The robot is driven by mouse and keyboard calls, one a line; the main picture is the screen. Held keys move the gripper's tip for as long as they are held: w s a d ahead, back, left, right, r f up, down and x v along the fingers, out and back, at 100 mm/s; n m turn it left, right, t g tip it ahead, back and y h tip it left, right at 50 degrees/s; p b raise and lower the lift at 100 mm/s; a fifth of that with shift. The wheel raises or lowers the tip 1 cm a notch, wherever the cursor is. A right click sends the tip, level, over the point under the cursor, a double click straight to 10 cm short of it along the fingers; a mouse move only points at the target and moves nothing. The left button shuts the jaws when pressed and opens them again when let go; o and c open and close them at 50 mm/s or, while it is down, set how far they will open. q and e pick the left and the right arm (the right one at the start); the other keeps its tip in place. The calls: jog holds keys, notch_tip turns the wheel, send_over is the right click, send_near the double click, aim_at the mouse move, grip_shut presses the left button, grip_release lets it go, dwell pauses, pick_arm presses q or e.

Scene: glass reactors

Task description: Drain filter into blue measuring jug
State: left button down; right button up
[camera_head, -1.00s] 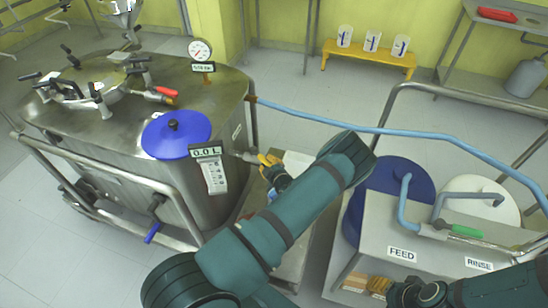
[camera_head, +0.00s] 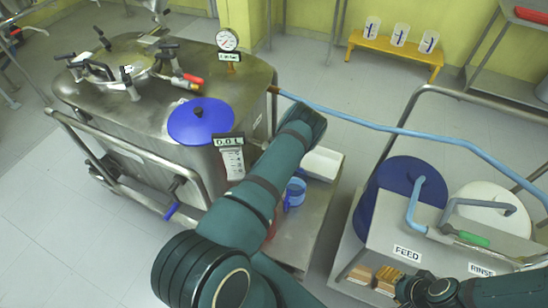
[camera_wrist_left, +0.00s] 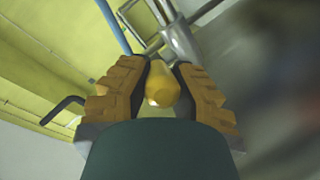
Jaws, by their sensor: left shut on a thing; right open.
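The steel filter vessel (camera_head: 160,140) stands at the left, with a blue lid (camera_head: 201,121) and a display (camera_head: 229,141) reading 0.0 L. The blue measuring jug (camera_head: 295,192) stands on a low steel table beside the vessel, partly hidden by my left arm. My left gripper is hidden behind its arm in the head view. In the left wrist view, my left gripper (camera_wrist_left: 160,95) is shut on a yellow handle (camera_wrist_left: 160,86); what the handle belongs to is unclear. My right gripper (camera_head: 415,289) is open and empty at the lower right, near the feed and rinse stand.
A white tray (camera_head: 322,162) lies behind the jug. The stand (camera_head: 440,235) labelled FEED and RINSE carries blue and white drums and a green-handled valve. A pale blue hose (camera_head: 400,130) crosses behind. A yellow bench (camera_head: 395,54) with several clear jugs stands at the wall.

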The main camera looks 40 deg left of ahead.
pick_arm(q)
jog(key=shift+a, duration=0.1)
dwell(0.4)
jog(key=c, duration=0.8)
grip_release()
jog(key=shift+o, duration=0.2)
jog(key=v, duration=1.2)
jog(key=shift+a, duration=0.15)
